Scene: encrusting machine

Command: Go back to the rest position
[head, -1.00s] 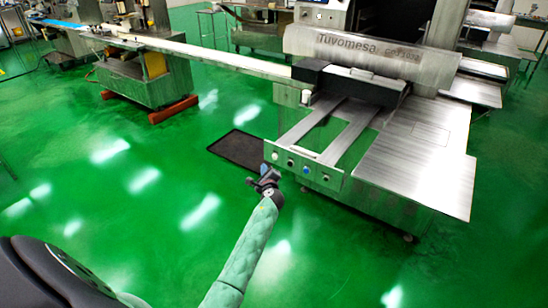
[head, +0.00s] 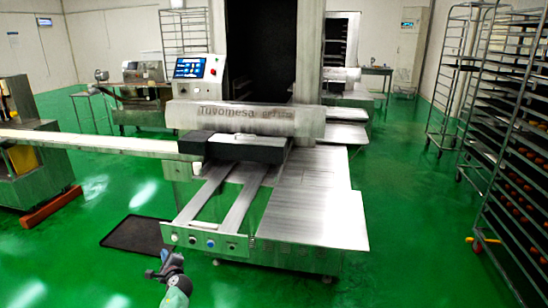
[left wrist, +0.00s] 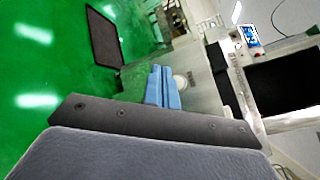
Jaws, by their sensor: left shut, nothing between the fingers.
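My left gripper (head: 166,262) shows low in the head view, just in front of the button panel (head: 205,241) of the encrusting machine (head: 245,118). In the left wrist view its blue fingers (left wrist: 163,88) are together with nothing between them. From these views I cannot tell whether the gripper touches the panel. The panel has a row of several buttons. My right gripper is in neither view.
A dark mat (head: 138,234) lies on the green floor left of the panel. A long conveyor (head: 90,143) runs left from the machine. A tall rack (head: 515,150) with trays stands at the right. The floor between machine and rack is clear.

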